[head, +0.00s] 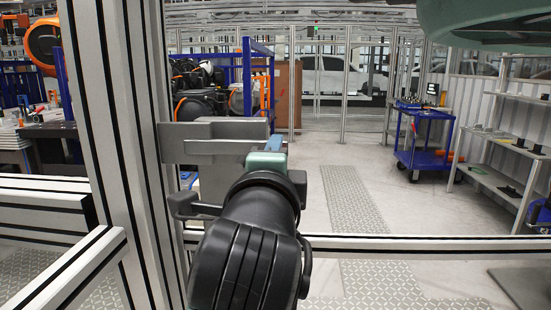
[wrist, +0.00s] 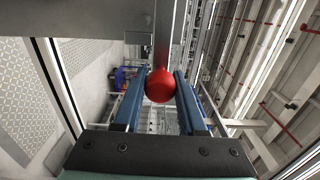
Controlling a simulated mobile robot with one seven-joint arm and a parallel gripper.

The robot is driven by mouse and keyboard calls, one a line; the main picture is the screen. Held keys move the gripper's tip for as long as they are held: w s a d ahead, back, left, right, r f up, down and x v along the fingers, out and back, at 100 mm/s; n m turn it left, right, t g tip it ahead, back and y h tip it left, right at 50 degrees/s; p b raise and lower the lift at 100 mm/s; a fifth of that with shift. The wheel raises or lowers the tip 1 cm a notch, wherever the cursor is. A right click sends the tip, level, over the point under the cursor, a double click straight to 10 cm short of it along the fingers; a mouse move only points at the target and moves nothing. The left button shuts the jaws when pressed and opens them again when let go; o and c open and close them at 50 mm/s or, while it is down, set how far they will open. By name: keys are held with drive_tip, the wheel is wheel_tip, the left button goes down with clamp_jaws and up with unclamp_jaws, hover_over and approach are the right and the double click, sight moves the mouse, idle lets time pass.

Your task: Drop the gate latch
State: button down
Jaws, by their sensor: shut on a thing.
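The gate latch (head: 215,130) is a grey metal block with a bar, fixed to the striped aluminium post in the head view. Its grey arm (wrist: 164,35) ends in a round red knob (wrist: 160,86) in the wrist view. My gripper (wrist: 155,100) has its two blue fingers on either side of the knob and is shut on it. In the head view my gripper (head: 274,145) is at the right end of the latch, and my black wrist hides most of it. The knob is hidden in the head view.
A horizontal rail (head: 420,242) runs right from the post (head: 115,120). A blue cart (head: 425,140) and grey shelves (head: 500,150) stand beyond, at right. A blue rack (head: 258,85) is behind the latch. The floor between is clear. A green shape hangs at top right.

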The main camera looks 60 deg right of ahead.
drive_tip(key=shift+f, duration=0.2)
drive_tip(key=shift+c, duration=2.3)
unclamp_jaws()
drive_tip(key=shift+r, duration=0.1)
drive_tip(key=b+v, duration=0.5)
drive_tip(key=v, duration=0.8)
drive_tip(key=shift+d, duration=0.1)
drive_tip(key=shift+s, duration=0.15)
